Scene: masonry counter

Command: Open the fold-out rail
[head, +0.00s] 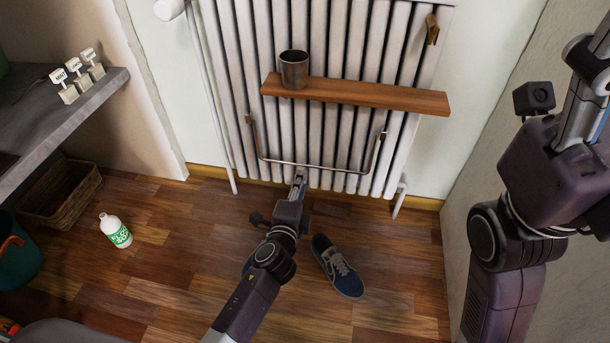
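The fold-out rail (325,168) is a thin U-shaped metal bar on the lower front of the white radiator (345,55). Its side arms hang from two brown brackets, and its crossbar runs low across the ribs. My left gripper (299,174) is at the crossbar, left of its middle, and overlaps it in the head view. Its fingers are seen nearly edge-on, so I cannot tell whether they are closed on the bar. My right gripper (588,88) is raised at the upper right, partly cut off by the frame edge, far from the rail; its finger opening is unclear.
A wooden shelf (370,96) with a metal cup (294,70) crosses the radiator above the rail. A blue shoe (337,266) lies on the floor right of my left arm. A white bottle (116,231) and wicker basket (62,194) are at left, below a grey counter (45,120).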

